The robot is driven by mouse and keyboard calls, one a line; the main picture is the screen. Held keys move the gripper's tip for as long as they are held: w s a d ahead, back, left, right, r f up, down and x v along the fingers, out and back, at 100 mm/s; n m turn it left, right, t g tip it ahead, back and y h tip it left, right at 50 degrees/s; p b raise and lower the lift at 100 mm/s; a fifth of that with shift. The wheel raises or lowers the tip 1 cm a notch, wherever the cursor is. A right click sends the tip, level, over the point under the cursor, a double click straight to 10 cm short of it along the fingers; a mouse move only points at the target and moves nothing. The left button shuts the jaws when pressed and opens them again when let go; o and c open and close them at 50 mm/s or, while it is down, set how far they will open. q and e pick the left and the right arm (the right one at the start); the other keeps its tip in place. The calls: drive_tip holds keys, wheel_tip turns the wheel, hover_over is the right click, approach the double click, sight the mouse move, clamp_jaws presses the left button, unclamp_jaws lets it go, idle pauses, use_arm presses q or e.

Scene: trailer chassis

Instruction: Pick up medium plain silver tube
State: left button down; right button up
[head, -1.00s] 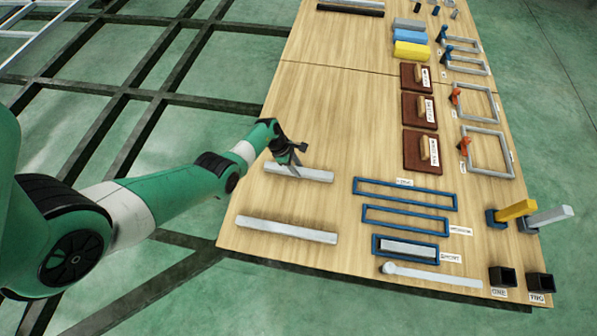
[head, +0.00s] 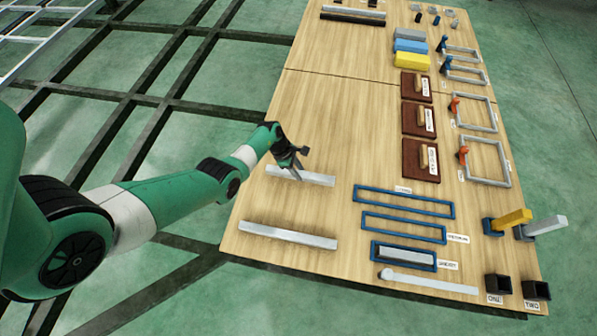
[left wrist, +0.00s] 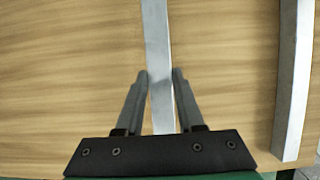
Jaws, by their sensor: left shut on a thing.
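A plain silver tube (head: 316,179), the shorter of two loose ones, lies along the left part of the wooden table. My left gripper (head: 294,171) is over its middle-left part, fingers pointing down. In the left wrist view the tube (left wrist: 157,45) runs between the two fingers (left wrist: 159,85), and the gripper is shut on it. I cannot tell whether the tube is clear of the table. A longer plain silver tube (head: 288,235) lies nearer the front edge; it also shows at the right of the left wrist view (left wrist: 293,80). My right gripper is not in view.
Blue frames (head: 404,202) with labels lie to the right, the nearest holding a silver piece (head: 403,256). A thin silver rod (head: 430,283) lies at the front edge. Brown boards with handles (head: 419,161) stand farther back. The table between the two tubes is clear.

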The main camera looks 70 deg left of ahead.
use_arm(q)
drive_tip(key=s+d+r+p, duration=0.2)
drive_tip(key=d+r+p, duration=0.3)
drive_tip(key=d+p, duration=0.1)
drive_tip(key=s+d+r+p, duration=0.3)
drive_tip(key=d+r+p, duration=0.1)
drive_tip(key=d+p, duration=0.2)
drive_tip(key=shift+s+d+r+p, duration=0.25)
drive_tip(key=shift+d+r+p, duration=0.15)
drive_tip(key=shift+p, duration=0.5)
